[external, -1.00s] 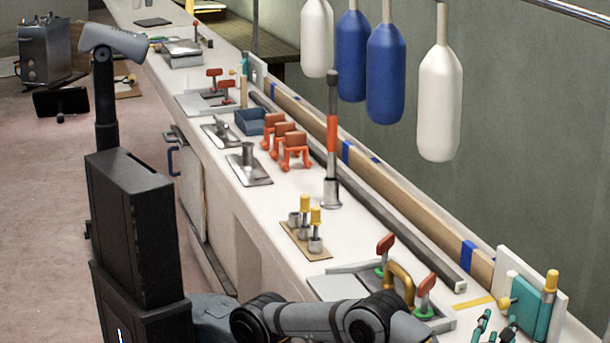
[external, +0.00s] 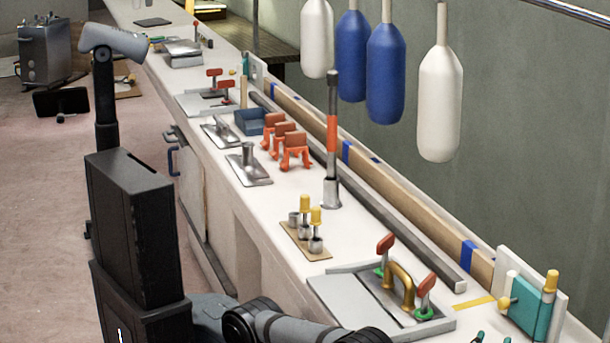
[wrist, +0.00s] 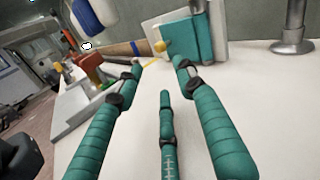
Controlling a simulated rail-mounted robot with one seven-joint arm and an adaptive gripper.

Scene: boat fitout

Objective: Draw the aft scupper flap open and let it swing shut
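A teal scupper flap (external: 527,306) with a yellow knob (external: 504,303) on its left edge stands upright against a white plate (external: 508,262) at the near right end of the counter. It looks closed. In the wrist view the flap (wrist: 178,42) and its knob (wrist: 159,46) are ahead at the top. My gripper (wrist: 160,72) has teal fingers spread wide, with nothing between them. It is short of the knob and not touching it. In the external view only its fingertips show at the bottom edge. The pictures do not label which flap is aft.
A grey panel (external: 340,307) with red-topped levers and a brass handle lies left of the flap. A metal post (external: 332,150) stands farther along. A long grey bar (external: 400,240) runs by the wall. White and blue fenders (external: 440,105) hang above. The counter before the flap is clear.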

